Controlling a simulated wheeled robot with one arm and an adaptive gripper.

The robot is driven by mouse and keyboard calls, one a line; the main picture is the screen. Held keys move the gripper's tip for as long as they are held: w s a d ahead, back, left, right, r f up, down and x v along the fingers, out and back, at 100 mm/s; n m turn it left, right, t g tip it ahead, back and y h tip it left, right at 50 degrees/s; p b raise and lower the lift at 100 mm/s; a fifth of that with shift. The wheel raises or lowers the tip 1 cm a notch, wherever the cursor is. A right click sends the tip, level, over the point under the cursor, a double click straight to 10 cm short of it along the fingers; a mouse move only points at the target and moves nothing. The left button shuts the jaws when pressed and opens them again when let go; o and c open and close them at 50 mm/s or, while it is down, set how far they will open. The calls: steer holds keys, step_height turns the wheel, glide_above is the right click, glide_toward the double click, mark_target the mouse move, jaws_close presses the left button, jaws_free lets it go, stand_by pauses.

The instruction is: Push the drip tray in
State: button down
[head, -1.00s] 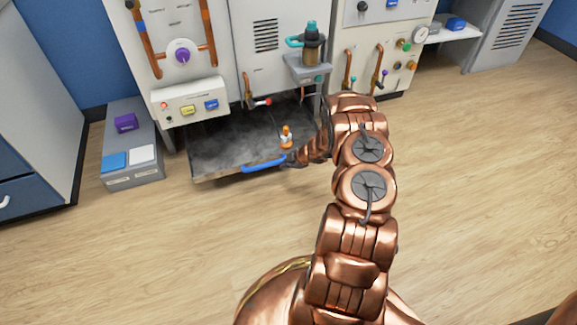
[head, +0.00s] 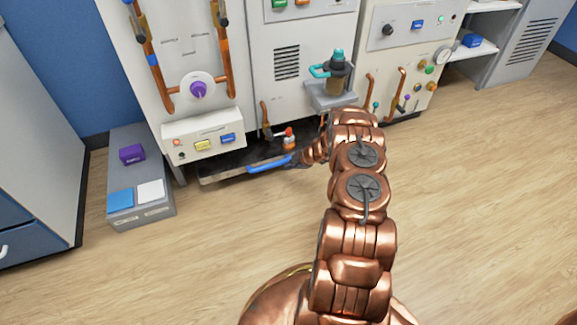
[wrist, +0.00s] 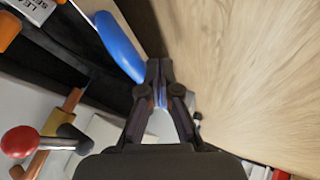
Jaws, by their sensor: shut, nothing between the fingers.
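The drip tray (head: 232,176) is a dark, shallow tray low under the white cabinets, with a blue handle (head: 269,165) along its front edge. Only a short front part of it sticks out; the rest is hidden beneath the cabinet. My gripper (head: 296,160) is at the right end of the handle in the head view. In the wrist view the shut fingertips (wrist: 158,66) are at the end of the blue handle (wrist: 118,46), seemingly touching it, with nothing held between them.
A bracket (head: 331,96) holds a teal-topped flask (head: 337,70) above. A grey box (head: 140,178) stands at the left. The wooden floor in front is clear.

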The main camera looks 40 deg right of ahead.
steer(key=shift+w+d, duration=0.25)
steer(key=shift+w, duration=0.25)
steer(key=shift+d, duration=0.1)
steer(key=shift+s, duration=0.1)
